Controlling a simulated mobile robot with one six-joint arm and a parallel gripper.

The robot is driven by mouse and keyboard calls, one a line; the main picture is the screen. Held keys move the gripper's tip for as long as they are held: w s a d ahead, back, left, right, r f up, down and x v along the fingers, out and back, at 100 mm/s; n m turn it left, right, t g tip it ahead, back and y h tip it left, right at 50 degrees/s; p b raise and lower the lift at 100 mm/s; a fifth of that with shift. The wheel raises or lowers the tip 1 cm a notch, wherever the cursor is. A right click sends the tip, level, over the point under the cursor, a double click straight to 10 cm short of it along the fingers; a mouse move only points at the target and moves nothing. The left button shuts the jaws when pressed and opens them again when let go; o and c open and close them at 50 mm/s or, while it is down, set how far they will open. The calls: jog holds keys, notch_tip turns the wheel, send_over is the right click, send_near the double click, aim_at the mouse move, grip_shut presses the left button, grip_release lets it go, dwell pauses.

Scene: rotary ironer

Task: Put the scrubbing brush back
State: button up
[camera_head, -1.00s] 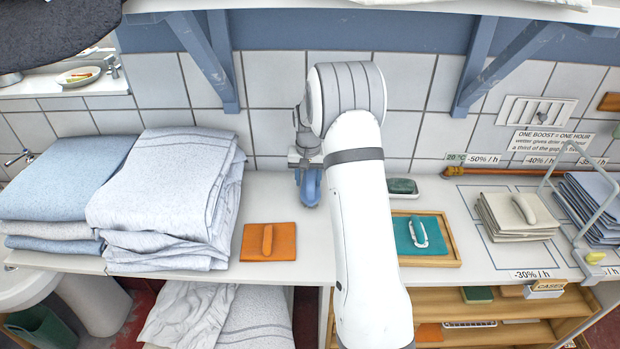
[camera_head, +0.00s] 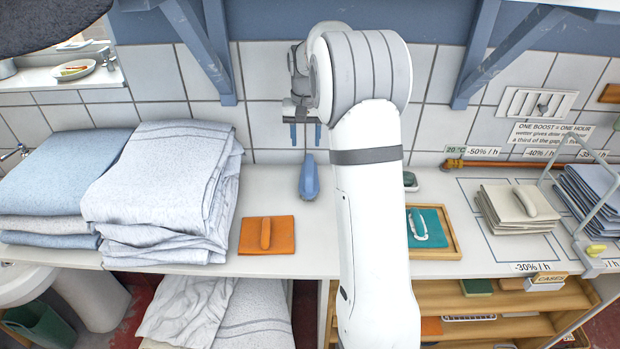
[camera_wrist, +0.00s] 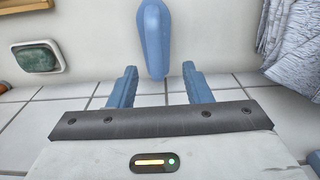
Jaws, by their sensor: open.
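A blue, rounded, elongated object (camera_head: 309,178), which looks like the scrubbing brush, stands on the white counter near the tiled wall. Whether it has bristles cannot be seen. It also shows in the wrist view (camera_wrist: 154,38), just beyond and between the fingertips. My gripper (camera_head: 305,137) is open and empty, above the blue object and apart from it, in front of the tiles. Its two blue fingers also show in the wrist view (camera_wrist: 160,84).
An orange pad with a handle (camera_head: 266,235) lies in front. Folded towels (camera_head: 160,190) stand to the left. A green block in a white dish (camera_wrist: 36,53) is near the wall, mostly behind my arm in the head view. A teal pad (camera_head: 426,228) lies on a wooden tray (camera_head: 455,241).

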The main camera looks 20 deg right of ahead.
jog(key=s+a+r+n, duration=0.1)
jog(key=s+a+r, duration=0.4)
jog(key=s, duration=0.3)
jog(key=s+a+n+t, duration=0.1)
jog(key=s+a, duration=0.2)
jog(key=s, duration=0.9)
jog(key=s+a+f+n+t, duration=0.1)
jog(key=s+a+n, duration=0.1)
jog(key=s, duration=1.1)
jog(key=shift+s+a+f, duration=0.25)
jog(key=shift+a+f, duration=0.05)
jog(key=shift+a, duration=0.5)
jog(key=shift+c, duration=0.2)
